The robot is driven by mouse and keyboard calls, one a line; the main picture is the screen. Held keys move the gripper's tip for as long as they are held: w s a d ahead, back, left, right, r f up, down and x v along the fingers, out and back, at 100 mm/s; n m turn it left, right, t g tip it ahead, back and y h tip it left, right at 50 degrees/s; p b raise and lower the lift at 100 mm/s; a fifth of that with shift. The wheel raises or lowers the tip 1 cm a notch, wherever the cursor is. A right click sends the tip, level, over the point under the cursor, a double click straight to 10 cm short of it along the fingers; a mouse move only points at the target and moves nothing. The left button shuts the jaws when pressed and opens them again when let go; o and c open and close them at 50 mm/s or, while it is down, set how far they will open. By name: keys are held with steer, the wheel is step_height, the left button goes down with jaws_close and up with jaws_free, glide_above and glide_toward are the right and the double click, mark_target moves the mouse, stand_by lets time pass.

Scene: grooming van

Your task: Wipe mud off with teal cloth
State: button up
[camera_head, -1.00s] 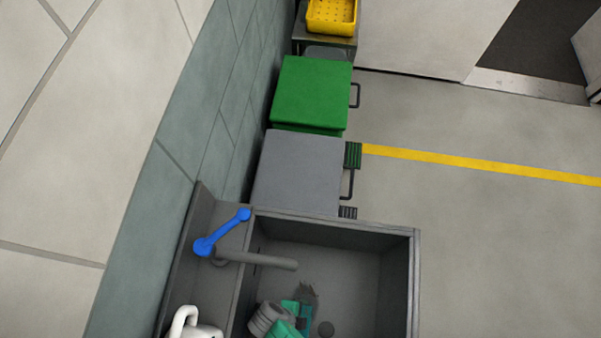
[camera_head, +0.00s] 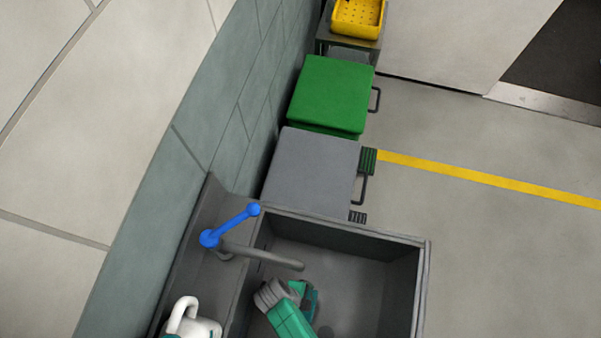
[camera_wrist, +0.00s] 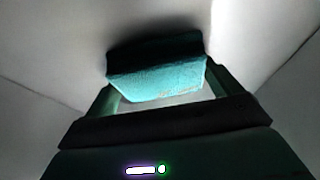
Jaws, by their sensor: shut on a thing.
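The teal cloth (camera_wrist: 158,80) is held between the two fingers of my gripper (camera_wrist: 160,100) in the wrist view. Its lit edge is teal, and its far part is in dark shadow. In the head view my gripper (camera_head: 308,298) is low inside the grey tub (camera_head: 360,228), beside the faucet end. The cloth cannot be told apart from my teal wrist there. No mud patch shows on the visible tub floor now; the floor under my gripper is hidden.
A grey faucet (camera_head: 265,257) with a blue lever (camera_head: 230,226) reaches over the tub's left side. A white jug (camera_head: 190,322) stands at the lower left. Grey (camera_head: 310,172) and green (camera_head: 332,95) units and a yellow basket (camera_head: 358,17) lie beyond. The tub's right side is clear.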

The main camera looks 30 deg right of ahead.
steer(key=shift+w+d+f+b, duration=0.1)
steer(key=shift+w+d+b, duration=0.8)
steer(key=shift+w+d, duration=1.1)
steer(key=shift+d, duration=0.15)
steer(key=shift+s+d, duration=0.15)
steer(key=shift+s, duration=0.05)
steer(key=shift+s+a+p, duration=0.8)
steer(key=shift+s+a, duration=0.45)
steer(key=shift+s, duration=0.3)
steer(key=shift+s+a+p, duration=1.05)
steer(key=shift+s+a, duration=2.05)
steer(key=shift+a, duration=0.25)
steer(key=shift+w+d, duration=0.15)
steer(key=shift+w, duration=0.05)
steer(key=shift+w+d+b, duration=0.75)
steer(key=shift+w+d, duration=1.35)
steer(key=shift+d, duration=0.15)
steer(key=shift+w+d+b, duration=0.75)
steer(key=shift+w+d, duration=1.35)
steer(key=shift+d, duration=0.15)
step_height(320, 180, up, 8)
steer(key=p, duration=0.7)
steer(key=shift+r, duration=0.25)
